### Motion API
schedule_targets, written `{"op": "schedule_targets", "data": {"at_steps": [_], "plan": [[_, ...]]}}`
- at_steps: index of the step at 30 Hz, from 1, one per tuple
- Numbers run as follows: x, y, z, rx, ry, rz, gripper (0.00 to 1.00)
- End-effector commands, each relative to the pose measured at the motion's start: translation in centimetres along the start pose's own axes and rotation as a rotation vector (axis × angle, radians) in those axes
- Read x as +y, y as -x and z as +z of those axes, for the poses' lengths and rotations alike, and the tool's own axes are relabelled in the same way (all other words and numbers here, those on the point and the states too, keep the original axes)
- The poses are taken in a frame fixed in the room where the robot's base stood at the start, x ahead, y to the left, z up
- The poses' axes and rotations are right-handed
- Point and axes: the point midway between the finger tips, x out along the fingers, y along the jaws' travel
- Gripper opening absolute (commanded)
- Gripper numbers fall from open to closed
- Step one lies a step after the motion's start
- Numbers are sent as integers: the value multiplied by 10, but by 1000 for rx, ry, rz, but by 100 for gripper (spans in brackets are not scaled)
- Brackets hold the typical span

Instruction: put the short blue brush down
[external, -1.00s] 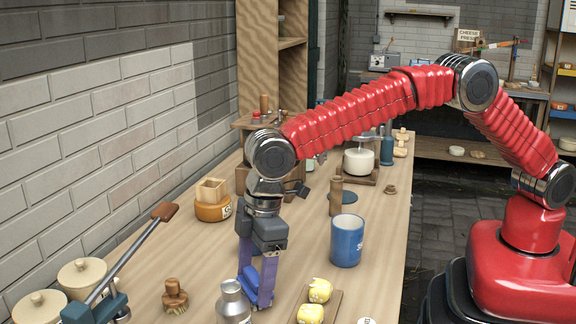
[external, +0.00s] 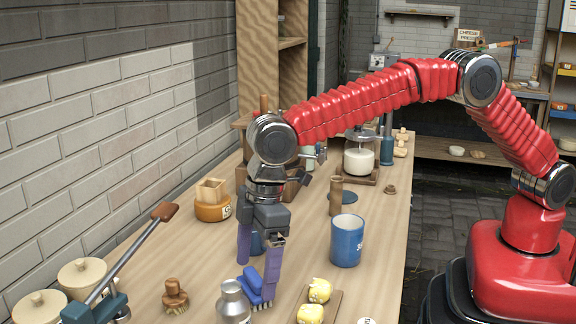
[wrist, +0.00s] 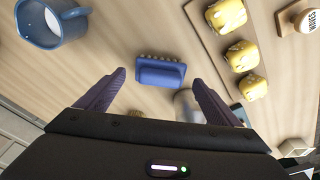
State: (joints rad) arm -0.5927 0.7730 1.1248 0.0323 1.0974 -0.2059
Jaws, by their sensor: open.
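The short blue brush (external: 255,286) rests on the wooden table, beside the grey metal churn. It also shows in the wrist view (wrist: 160,73), lying between and beyond my fingertips with its bristles to one side. My gripper (external: 257,272) has its two purple fingers spread wide, and a gap shows between each finger and the brush in the wrist view (wrist: 160,80). The gripper is just above the brush and holds nothing.
The metal churn (external: 233,303) stands close by at the front. A wooden board with yellow pieces (external: 320,291) lies to the right. A blue mug (external: 347,241) stands behind it. A brown brush (external: 175,296) sits to the left.

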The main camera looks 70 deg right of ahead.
Motion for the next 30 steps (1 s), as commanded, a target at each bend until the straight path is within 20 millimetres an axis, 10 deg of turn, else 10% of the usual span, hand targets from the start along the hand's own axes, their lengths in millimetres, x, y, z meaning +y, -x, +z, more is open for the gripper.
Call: {"op": "schedule_targets", "data": {"at_steps": [15,30], "plan": [[0,85,0,1,0,1,87],[0,95,0,0,0,0,87]]}}
